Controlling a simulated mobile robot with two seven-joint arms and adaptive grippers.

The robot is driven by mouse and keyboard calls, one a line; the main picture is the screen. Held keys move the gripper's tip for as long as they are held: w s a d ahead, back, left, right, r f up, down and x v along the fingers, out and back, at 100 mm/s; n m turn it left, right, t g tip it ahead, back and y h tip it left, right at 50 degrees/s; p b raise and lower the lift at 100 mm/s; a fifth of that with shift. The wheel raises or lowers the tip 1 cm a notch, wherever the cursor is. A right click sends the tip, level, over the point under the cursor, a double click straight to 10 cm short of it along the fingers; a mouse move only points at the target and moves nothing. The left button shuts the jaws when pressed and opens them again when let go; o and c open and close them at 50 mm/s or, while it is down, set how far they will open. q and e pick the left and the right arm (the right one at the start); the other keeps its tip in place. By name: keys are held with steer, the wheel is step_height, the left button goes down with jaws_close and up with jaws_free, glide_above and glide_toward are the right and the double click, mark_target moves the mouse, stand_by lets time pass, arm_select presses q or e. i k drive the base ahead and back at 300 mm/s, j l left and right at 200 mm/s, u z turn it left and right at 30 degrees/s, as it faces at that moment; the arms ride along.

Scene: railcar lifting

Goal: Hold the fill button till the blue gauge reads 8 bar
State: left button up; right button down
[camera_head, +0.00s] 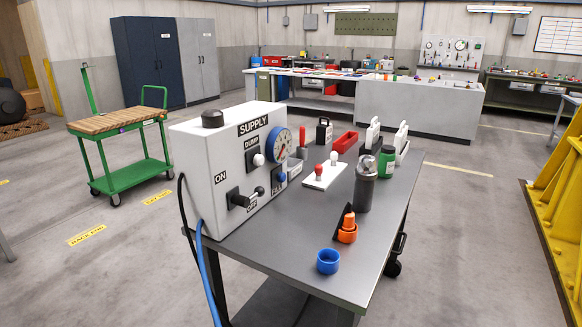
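A white supply box (220,172) stands on the left part of the grey cart table. The blue-rimmed gauge (278,146) is on its front face at the upper right. Its needle is too small to read. A blue button (281,177) sits below the gauge, over a partly hidden label that seems to read FILL. A pale button (258,160) sits under the DUMP label. A black lever (243,199) sticks out between the ON and OFF labels. Neither of my grippers is in view.
On the table (300,240) are a blue cap (328,261), an orange fitting (347,234), a dark grey bottle (364,188), a white plate (325,176) with two knobs and a red tray (345,141). A green trolley (125,174) stands left. A yellow frame (558,200) stands right.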

mark_target(281, 177)
steer(key=i+j+z, duration=0.3)
steer(key=i+j, duration=0.75)
steer(key=j, duration=0.15)
